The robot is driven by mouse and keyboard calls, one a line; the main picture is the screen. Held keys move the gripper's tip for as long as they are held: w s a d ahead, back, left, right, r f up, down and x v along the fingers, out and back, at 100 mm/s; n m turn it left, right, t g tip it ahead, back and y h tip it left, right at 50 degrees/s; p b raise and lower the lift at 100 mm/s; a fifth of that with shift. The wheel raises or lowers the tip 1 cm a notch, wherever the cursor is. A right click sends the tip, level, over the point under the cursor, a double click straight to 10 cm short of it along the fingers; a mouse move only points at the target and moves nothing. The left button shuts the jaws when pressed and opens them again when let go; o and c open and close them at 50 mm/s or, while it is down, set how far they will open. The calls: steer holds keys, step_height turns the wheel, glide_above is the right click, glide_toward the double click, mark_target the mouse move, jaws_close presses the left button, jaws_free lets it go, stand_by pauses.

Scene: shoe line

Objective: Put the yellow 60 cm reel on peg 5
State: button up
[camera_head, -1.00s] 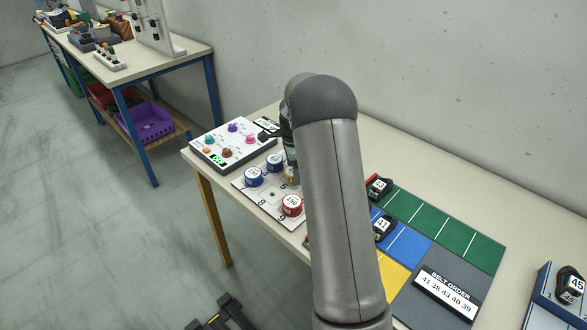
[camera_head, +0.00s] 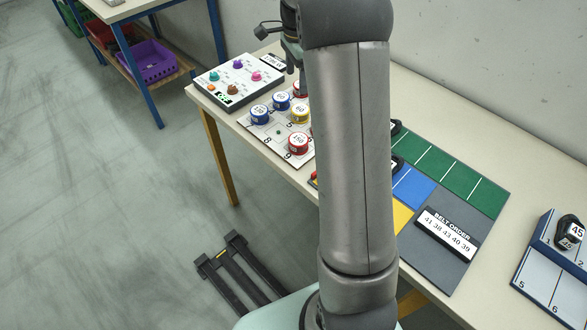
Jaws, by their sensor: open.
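The yellow reel (camera_head: 299,113) stands on the white numbered peg board (camera_head: 262,138) on the near part of the table. A small 5 is printed by it, but I cannot tell which peg it is on. A blue 60 reel (camera_head: 281,101) and a blue 110 reel (camera_head: 258,114) are left of it, a red 150 reel (camera_head: 298,144) is in front, and another red reel (camera_head: 300,89) is behind. A bare peg (camera_head: 279,132) shows between the front reels. My gripper (camera_head: 295,62) is open and empty above the back of the board, apart from the yellow reel. My arm hides the board's right edge.
A white panel with coloured knobs (camera_head: 238,82) is behind and left of the board. On the right are a green, blue and yellow mat (camera_head: 448,170), a belt order sign (camera_head: 447,233) and a blue numbered rack (camera_head: 548,272).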

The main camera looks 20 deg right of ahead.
steer(key=s+a+r+n, duration=0.3)
steer(key=s+a+n, duration=0.3)
steer(key=s+a, duration=0.3)
steer(key=s+a+f+n, duration=0.1)
steer(key=s+n, duration=0.3)
steer(key=s, duration=0.4)
steer(key=s+a+f+n, duration=0.2)
steer(key=s+a+n, duration=0.1)
steer(key=s, duration=0.4)
steer(key=s+a+f+n, duration=0.2)
steer(key=s+n, duration=0.4)
steer(key=s, duration=0.2)
steer(key=shift+s+a+f, duration=0.25)
steer(key=shift+s+a, duration=0.05)
steer(key=shift+a, duration=0.05)
